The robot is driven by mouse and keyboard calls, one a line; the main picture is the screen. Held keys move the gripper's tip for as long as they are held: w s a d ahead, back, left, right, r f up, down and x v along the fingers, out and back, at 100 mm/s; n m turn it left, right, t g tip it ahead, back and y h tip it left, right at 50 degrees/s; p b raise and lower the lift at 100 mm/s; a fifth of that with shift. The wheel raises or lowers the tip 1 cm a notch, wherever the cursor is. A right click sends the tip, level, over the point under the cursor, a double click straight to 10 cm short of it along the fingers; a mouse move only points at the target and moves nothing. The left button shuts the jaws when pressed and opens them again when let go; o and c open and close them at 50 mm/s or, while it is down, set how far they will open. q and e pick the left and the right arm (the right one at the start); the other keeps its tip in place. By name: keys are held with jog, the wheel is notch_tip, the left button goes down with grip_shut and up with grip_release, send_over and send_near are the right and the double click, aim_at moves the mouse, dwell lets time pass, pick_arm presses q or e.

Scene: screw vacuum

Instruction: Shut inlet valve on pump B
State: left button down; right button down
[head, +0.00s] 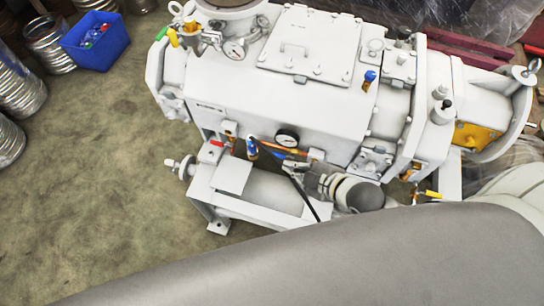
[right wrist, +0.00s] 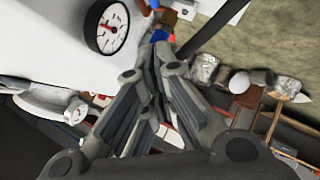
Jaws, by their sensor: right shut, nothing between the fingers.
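A white screw vacuum pump (head: 270,97) fills the middle of the head view. A small valve with a blue handle (head: 252,147) sits on its front, left of a round dial gauge (head: 287,137). My right gripper (head: 289,168) is in front of the pump, just below the gauge and right of the blue handle. In the right wrist view the gripper (right wrist: 158,52) is shut and empty, with its tips near a blue part (right wrist: 159,36); I cannot tell whether they touch. The gauge (right wrist: 107,27) is also there. No label marks pump B or the inlet valve. My left gripper is out of view.
Other handles are red (head: 216,143), yellow (head: 172,38) and blue (head: 370,77); another yellow handle (head: 433,194) is at the right. A blue bin (head: 95,42) stands on the floor at upper left. The floor (head: 90,180) left of the pump is clear.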

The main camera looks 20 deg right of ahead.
jog(key=shift+w+f, duration=0.1)
send_near(267, 153)
jog(key=w+a+f, duration=0.1)
jog(key=w+a, duration=0.1)
jog(key=w, duration=0.1)
jog(key=shift+w+d+f, duration=0.1)
jog(key=shift+w+f, duration=0.15)
jog(key=shift+f, duration=0.6)
